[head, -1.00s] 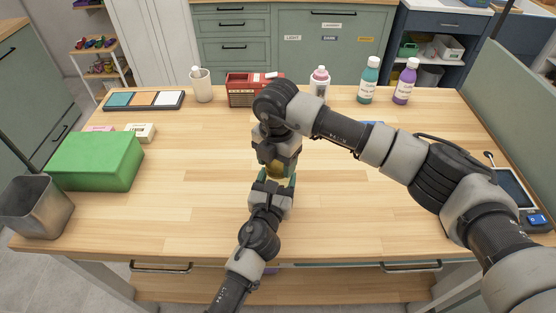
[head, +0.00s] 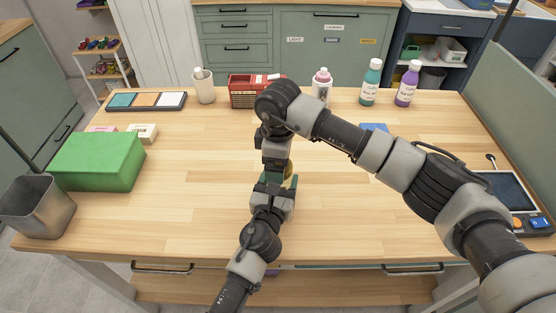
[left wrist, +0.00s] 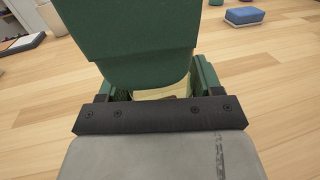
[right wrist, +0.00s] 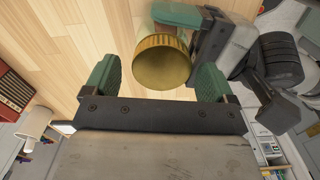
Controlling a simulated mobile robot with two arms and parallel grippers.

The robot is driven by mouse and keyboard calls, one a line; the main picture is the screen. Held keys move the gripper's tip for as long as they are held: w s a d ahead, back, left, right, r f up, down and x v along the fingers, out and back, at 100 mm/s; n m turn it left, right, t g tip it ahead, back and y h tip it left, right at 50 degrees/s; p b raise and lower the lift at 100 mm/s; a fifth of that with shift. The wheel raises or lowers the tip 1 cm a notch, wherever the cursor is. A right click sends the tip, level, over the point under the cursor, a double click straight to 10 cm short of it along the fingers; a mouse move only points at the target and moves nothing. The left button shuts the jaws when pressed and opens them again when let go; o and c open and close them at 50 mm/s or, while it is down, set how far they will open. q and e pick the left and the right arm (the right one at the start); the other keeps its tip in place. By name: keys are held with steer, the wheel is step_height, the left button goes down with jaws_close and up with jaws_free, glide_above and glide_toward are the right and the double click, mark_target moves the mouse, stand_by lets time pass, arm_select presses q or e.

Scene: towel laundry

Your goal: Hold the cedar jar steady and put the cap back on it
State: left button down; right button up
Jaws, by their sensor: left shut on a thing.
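The cedar jar is mostly hidden. Part of its pale body (left wrist: 162,92) shows between the fingers of my left gripper (head: 274,184), which is shut on it near the middle of the table. The gold ridged cap (right wrist: 162,62) shows above the jar in the right wrist view, and a sliver of it (head: 289,170) shows in the head view. I cannot tell whether the cap is fully seated. My right gripper (right wrist: 157,72) is open over the cap, with a finger on each side and gaps between. One of its green fingers (left wrist: 130,40) blocks much of the left wrist view.
A blue sponge (head: 374,127) lies behind my right forearm. A green box (head: 97,161) and metal bin (head: 37,206) stand left. A red radio (head: 245,92), white cup (head: 204,87) and several bottles line the back.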

steer(key=shift+r, duration=2.25)
steer(key=shift+c, duration=0.4)
